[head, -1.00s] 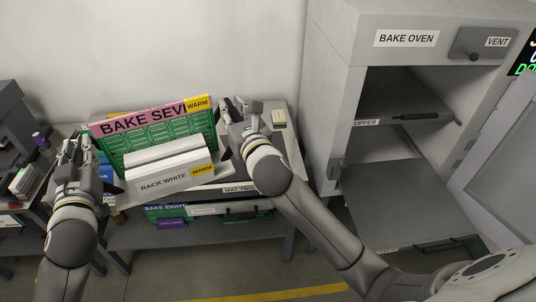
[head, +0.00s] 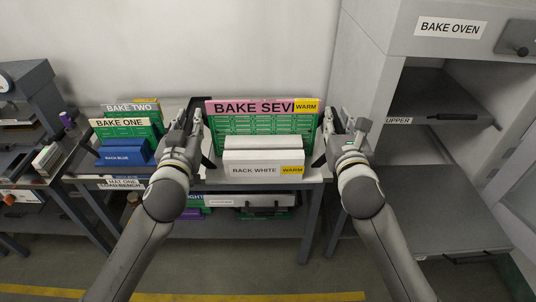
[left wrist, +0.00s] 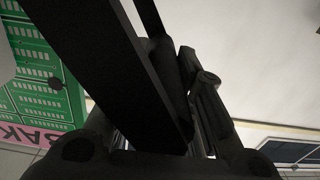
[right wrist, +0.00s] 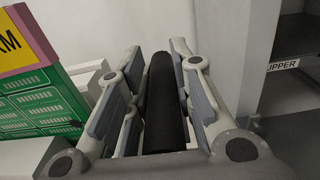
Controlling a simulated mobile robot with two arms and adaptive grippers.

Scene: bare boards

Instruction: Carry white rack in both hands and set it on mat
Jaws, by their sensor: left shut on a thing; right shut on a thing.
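The white rack (head: 254,171), labelled RACK WHITE with a yellow WARM tag, is in the centre of the head view. It carries an upright green board with a pink strip reading BAKE SEVEN (head: 250,107). My left gripper (head: 201,132) is shut at the rack's left side, on a black bar seen in the left wrist view (left wrist: 130,75). My right gripper (head: 335,132) is shut at its right side, on a black round handle in the right wrist view (right wrist: 165,105). The rack hides the mat under it; I cannot tell whether it touches the bench.
A left bench labelled MAT ONE (head: 121,183) holds a blue rack (head: 124,153) with green boards BAKE ONE (head: 121,124) and BAKE TWO. The open bake oven (head: 448,28) with shelves stands at right. A lower shelf below the rack holds more boards.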

